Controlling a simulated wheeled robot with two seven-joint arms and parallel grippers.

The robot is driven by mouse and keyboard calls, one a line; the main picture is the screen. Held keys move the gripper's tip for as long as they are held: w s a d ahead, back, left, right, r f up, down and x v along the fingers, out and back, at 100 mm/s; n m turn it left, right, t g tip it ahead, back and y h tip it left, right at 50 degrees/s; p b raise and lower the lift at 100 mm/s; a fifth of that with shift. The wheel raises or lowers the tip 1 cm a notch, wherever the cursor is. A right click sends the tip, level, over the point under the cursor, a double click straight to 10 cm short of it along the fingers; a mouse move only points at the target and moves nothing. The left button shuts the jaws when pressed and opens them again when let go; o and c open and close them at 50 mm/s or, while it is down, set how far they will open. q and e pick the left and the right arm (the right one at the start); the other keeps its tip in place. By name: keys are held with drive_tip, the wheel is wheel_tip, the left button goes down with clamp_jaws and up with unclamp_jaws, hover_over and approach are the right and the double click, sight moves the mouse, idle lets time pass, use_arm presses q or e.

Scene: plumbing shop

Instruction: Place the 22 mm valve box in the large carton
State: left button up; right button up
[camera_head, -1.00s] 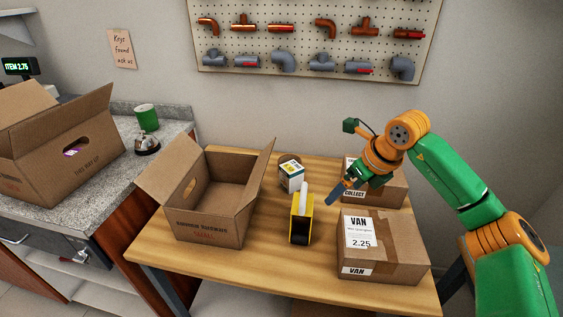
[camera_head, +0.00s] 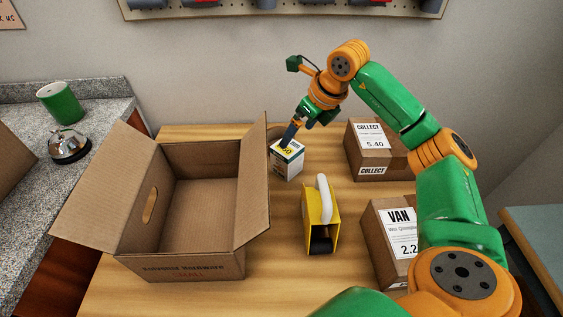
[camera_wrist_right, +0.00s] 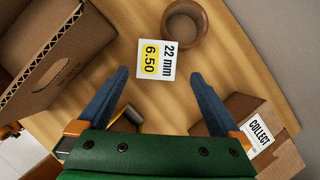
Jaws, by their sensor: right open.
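The 22 mm valve box (camera_head: 287,163), white with a yellow price patch, stands on the table right of the open carton. Another carton (camera_head: 12,162) shows only as a brown piece at the left edge. My left gripper is out of view.
A brown round holder (camera_wrist_right: 186,38) stands right behind the box. A yellow object with a white handle (camera_head: 331,232) stands in front of it. Labelled COLLECT (camera_head: 361,160) and VAN (camera_head: 382,254) boxes are at right. A bell (camera_head: 69,146) and green mug (camera_head: 60,103) sit on the counter.

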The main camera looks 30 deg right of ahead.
sight(290, 148)
wheel_tip(290, 148, down, 3)
drive_tip(key=shift+s+b, duration=0.15)
drive_tip(key=shift+b, duration=0.8)
drive_tip(key=shift+f, duration=0.15)
drive_tip(key=x, duration=0.2)
drive_tip(key=p+x, duration=0.1)
drive_tip(key=x, duration=0.3)
drive_tip(key=shift+w+a, duration=0.35)
drive_tip(key=shift+w, duration=0.05)
drive_tip(key=shift+w+f, duration=0.15)
drive_tip(key=shift+f, duration=0.15)
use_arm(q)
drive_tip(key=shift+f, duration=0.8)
use_arm(e)
clamp_jaws()
